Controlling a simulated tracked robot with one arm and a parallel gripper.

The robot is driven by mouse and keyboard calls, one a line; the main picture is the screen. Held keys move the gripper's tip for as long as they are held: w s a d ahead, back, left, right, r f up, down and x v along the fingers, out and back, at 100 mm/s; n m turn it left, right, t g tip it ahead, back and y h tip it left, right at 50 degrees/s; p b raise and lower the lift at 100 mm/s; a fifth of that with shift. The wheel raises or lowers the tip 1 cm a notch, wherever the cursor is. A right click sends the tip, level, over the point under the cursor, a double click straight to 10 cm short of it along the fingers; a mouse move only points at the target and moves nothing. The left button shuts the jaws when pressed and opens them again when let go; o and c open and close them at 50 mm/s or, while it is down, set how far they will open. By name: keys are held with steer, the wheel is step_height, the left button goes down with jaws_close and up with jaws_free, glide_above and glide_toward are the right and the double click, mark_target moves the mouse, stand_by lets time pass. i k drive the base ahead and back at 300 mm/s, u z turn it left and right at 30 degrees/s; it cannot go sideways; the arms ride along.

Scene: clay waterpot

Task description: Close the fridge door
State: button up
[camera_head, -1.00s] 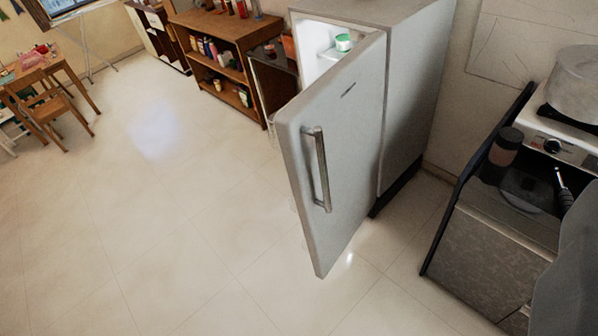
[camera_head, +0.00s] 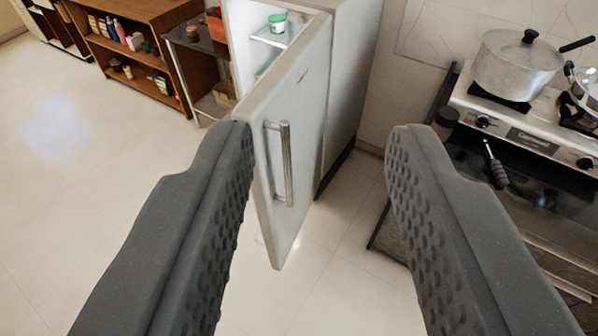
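The fridge door (camera_head: 304,130) stands open, swung out from the grey fridge body (camera_head: 346,75). A vertical metal handle (camera_head: 286,165) is on the door's outer face, near its free edge. Part of the lit white interior shows behind the door, with a small green and white tub (camera_head: 277,24) on a shelf. My gripper (camera_head: 318,140) is open, with its two dark, dimpled fingers wide apart and nothing between them. In the picture the left finger overlaps the door's free edge and the handle lies between the fingers. I cannot tell whether the finger touches the door.
A stove (camera_head: 520,135) with a lidded pot (camera_head: 518,66) stands to the right, behind the right finger. A wooden shelf (camera_head: 134,40) and a small dark side table (camera_head: 197,45) stand left of the fridge. The tiled floor (camera_head: 75,160) at left is clear.

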mark_target(284, 111)
steer(key=u, duration=0.1)
steer(key=i, duration=1)
steer(key=z, duration=0.1)
